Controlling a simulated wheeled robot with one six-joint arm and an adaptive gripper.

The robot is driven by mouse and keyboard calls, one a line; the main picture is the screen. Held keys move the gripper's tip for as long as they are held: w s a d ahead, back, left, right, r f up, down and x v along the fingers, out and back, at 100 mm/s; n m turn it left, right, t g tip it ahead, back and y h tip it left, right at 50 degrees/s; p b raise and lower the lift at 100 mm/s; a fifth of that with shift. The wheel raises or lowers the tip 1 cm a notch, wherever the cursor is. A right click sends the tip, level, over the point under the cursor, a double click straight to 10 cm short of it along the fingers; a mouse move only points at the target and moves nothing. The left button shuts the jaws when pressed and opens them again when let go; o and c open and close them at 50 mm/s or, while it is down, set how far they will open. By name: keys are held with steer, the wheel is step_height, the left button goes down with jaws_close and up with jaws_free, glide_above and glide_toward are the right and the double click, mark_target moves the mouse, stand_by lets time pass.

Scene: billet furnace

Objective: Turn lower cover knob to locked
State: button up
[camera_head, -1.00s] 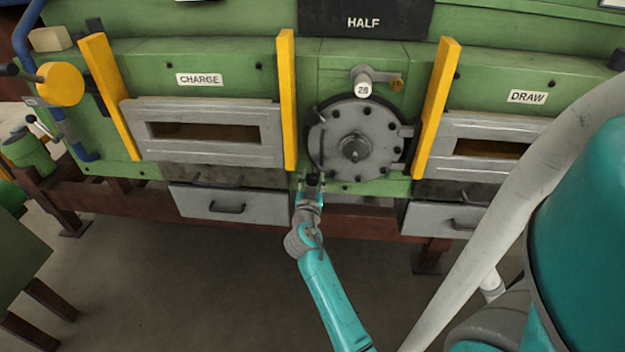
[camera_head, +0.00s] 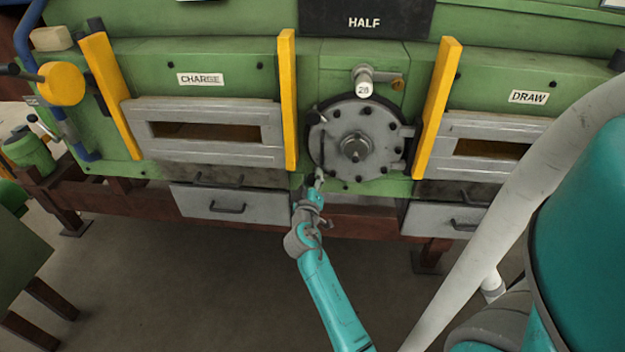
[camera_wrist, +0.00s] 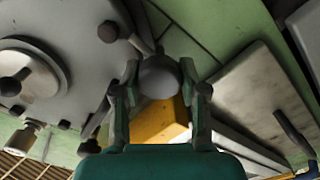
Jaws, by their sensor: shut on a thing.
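The round grey cover (camera_head: 378,158) with its central hub and rim bolts sits on the green furnace front, between two yellow bars. It fills the upper left of the wrist view (camera_wrist: 85,50). The lower cover knob, a grey ball (camera_wrist: 160,78), is between my fingers in the wrist view. A short arm runs from it toward the cover's edge. My gripper (camera_head: 319,177) is shut on this knob at the cover's lower left edge. In the head view the knob is mostly hidden by the fingers. I cannot read any locked mark.
The CHARGE door (camera_head: 200,153) is left and the DRAW door (camera_head: 480,170) right. Grey drawers (camera_head: 260,208) sit below. Yellow bars (camera_head: 288,100) (camera_head: 437,110) stand out on both sides. The floor in front is open.

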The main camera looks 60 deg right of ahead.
steer(key=n, duration=0.5)
steer(key=shift+w, duration=0.1)
steer(key=shift+f+n, duration=0.15)
steer(key=shift+n, duration=2.25)
steer(key=o, duration=1.1)
steer(key=shift+a, duration=0.1)
steer(key=v, duration=1.2)
